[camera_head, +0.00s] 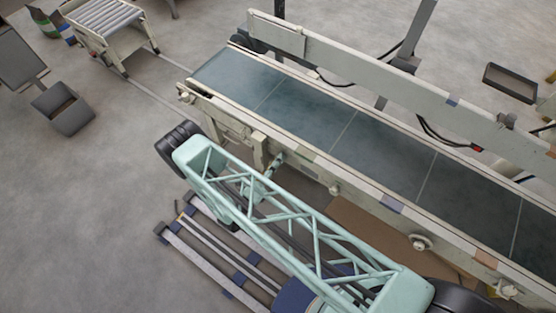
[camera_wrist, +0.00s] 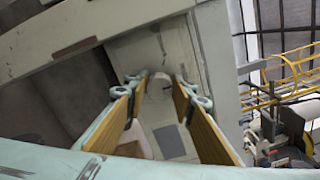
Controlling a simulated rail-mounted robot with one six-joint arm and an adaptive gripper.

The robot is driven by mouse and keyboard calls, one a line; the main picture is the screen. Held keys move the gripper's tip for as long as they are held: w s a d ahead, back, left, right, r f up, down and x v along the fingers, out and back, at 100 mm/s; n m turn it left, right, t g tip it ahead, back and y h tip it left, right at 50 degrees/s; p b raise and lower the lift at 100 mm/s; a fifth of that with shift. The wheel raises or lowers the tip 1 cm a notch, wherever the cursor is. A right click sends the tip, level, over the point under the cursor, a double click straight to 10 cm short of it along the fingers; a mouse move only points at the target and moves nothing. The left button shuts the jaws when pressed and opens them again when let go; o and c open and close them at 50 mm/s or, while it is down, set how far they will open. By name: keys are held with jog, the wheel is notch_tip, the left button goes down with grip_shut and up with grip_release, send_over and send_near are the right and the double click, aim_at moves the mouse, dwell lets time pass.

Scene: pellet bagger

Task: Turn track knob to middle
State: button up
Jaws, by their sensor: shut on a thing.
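The conveyor belt (camera_head: 310,117) runs across the head view in a pale frame. In the wrist view, the two tan-padded fingers of my gripper (camera_wrist: 163,90) reach toward a pale panel. They are shut on a small pale part, which I take to be the track knob (camera_wrist: 160,82); it is partly hidden and its turn position cannot be read. In the head view, teal gripper parts (camera_head: 275,166) show beside the conveyor's near side. The knob there is hidden behind my arm.
Round fittings (camera_head: 420,242) sit along the conveyor's near side. A roller cart (camera_head: 104,22) and a grey bin (camera_head: 64,108) stand at the upper left. A slatted rack (camera_head: 222,250) lies on the floor beneath my arm. Yellow railing (camera_wrist: 292,72) shows at the right of the wrist view.

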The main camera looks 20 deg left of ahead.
dwell(0.4)
jog(key=o, duration=0.9)
jog(key=shift+s, duration=0.1)
jog(key=shift+v, duration=5.95)
jog(key=shift+r, duration=0.15)
